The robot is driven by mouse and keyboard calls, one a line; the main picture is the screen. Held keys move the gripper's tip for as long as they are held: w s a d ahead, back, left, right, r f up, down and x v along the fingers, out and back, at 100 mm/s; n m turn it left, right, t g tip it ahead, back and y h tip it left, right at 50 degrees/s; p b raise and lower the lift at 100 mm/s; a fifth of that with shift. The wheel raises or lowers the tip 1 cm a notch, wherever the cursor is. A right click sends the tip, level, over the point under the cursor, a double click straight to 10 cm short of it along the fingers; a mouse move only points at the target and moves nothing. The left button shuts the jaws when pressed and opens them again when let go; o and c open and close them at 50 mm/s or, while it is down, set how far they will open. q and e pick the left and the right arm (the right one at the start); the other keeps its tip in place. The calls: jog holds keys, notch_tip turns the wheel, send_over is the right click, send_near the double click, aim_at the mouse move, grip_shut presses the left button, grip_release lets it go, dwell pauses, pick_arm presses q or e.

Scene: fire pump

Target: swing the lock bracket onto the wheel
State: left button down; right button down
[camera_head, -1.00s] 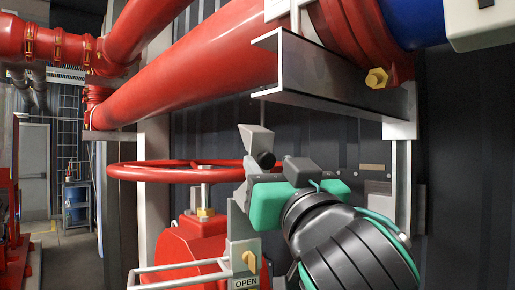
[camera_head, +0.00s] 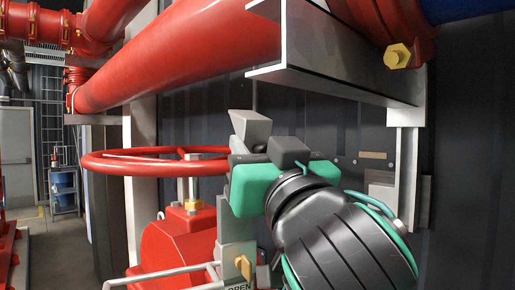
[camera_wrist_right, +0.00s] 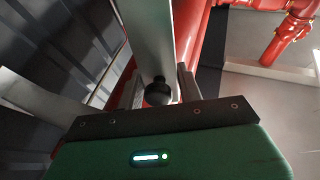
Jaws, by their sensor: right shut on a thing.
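The red wheel (camera_head: 95,165) lies roughly level in the middle left of the head view, above a red valve body (camera_head: 180,250). The grey lock bracket (camera_head: 236,230) stands upright at the wheel's right side, with a slanted block at its top (camera_head: 252,127). My right gripper (camera_head: 250,162), green and black, is shut at the bracket's upper part. In the right wrist view the bracket's grey bar (camera_wrist_right: 150,40) and a black round knob (camera_wrist_right: 158,92) sit between the fingers. The gripper hides the wheel's right edge, so contact between bracket and wheel cannot be told. My left gripper is not in view.
A dark ribbed wall (camera_head: 330,135) is behind. A pale rail (camera_head: 160,278) runs low in front. Open floor (camera_head: 60,240) shows at left.

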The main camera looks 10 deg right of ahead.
aim_at(257, 131)
jog(key=shift+w+a+r+g+h+p, duration=0.15)
jog(key=shift+w+r+g+p, duration=0.5)
jog(key=shift+p, duration=0.55)
jog(key=shift+w+a+r+g+h+p, duration=0.15)
jog(key=shift+w+r+g+p, duration=0.2)
jog(key=shift+r+g+p, duration=0.65)
jog(key=shift+w+a+f+g+p, duration=0.1)
jog(key=shift+w+f+g+p, duration=0.25)
jog(key=shift+p, duration=0.4)
jog(key=shift+w, duration=0.2)
